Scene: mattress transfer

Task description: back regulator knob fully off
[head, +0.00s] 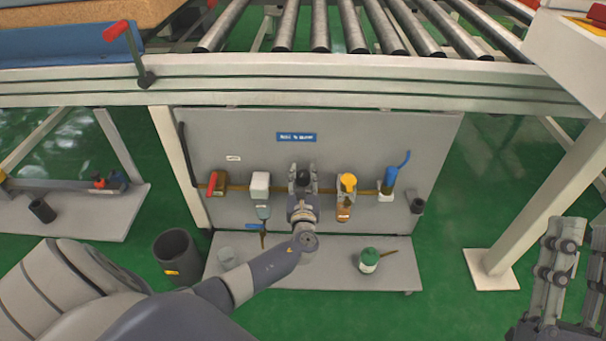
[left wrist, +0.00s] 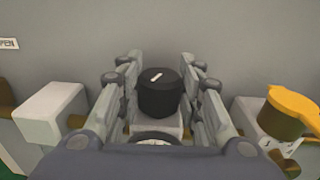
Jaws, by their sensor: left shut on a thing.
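The regulator knob (left wrist: 159,92) is a black round knob with a white mark on top, on the pipe line of the grey panel. In the head view the knob (head: 303,178) shows at the tip of my left gripper (head: 302,172). In the left wrist view my left gripper (left wrist: 160,95) has its fingers on both sides of the knob, shut on it. The white mark points up and to the right. A round gauge below the knob is partly hidden by my wrist. My right gripper (head: 560,255) is at the right edge, away from the panel, its fingers apart.
On the same pipe are a red-handled valve (head: 212,184), a white box (head: 260,185), a yellow knob (head: 348,181) and a blue fitting (head: 390,178). A roller conveyor (head: 320,25) runs above the panel (head: 420,140). A dark bin (head: 177,256) stands at lower left.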

